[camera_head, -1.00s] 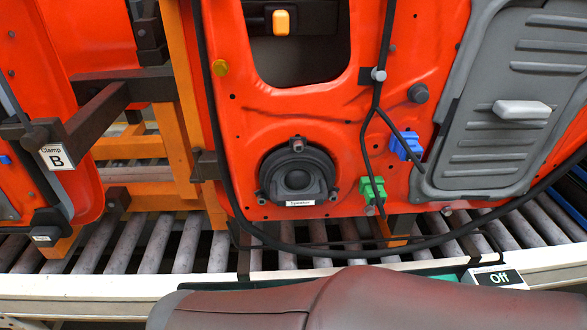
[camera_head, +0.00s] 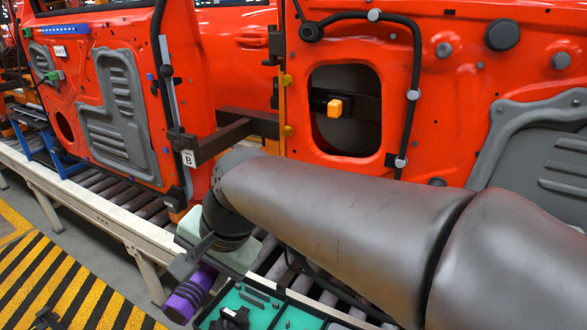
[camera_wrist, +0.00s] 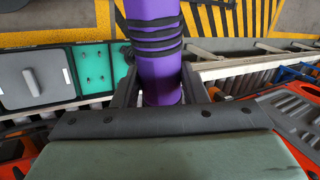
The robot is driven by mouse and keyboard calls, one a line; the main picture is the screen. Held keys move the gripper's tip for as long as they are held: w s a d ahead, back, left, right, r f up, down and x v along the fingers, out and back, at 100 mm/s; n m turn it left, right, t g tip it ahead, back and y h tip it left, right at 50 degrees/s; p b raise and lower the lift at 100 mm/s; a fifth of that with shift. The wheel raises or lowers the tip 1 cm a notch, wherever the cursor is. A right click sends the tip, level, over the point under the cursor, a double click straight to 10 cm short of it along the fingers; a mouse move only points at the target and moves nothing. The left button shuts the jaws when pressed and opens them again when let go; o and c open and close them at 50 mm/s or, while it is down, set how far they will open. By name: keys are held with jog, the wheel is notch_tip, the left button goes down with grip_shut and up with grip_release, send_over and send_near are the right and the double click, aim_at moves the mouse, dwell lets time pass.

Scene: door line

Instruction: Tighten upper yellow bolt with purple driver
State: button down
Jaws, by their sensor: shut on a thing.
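The upper yellow bolt (camera_head: 287,79) sits at the left edge of the large orange-red door in the head view. A second yellow bolt (camera_head: 287,131) is below it. The purple driver (camera_head: 187,295) has dark rings and hangs low at the left, well below and left of both bolts. My gripper (camera_head: 195,262) is shut on the driver. In the wrist view, my gripper's fingers (camera_wrist: 158,88) flank the purple driver (camera_wrist: 155,50), which extends out of the top of the frame. The driver's tip is not clearly visible, and no bolt shows in the wrist view.
Clamp B (camera_head: 188,158) and its dark bar (camera_head: 235,130) stick out left of the bolts. A green-lined tray (camera_head: 255,303) lies below my arm. The roller conveyor (camera_head: 115,208) runs behind. Another orange-red door (camera_head: 95,95) stands at the left.

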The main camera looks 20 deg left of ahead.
jog(key=w+r+m+t+y+p, duration=0.1)
jog(key=w+r+y+p, duration=0.3)
jog(key=r, duration=0.8)
jog(key=w+r+m+t+y+p, duration=0.1)
jog(key=w+r, duration=0.5)
jog(key=r, duration=0.6)
jog(key=w+p, duration=0.1)
jog(key=w, duration=0.5)
jog(key=shift+d, duration=0.1)
jog(key=shift+w+d+p, duration=0.15)
jog(key=shift+w+p, duration=0.6)
jog(key=shift+w, duration=0.4)
dwell(1.0)
jog(key=shift+r, duration=0.15)
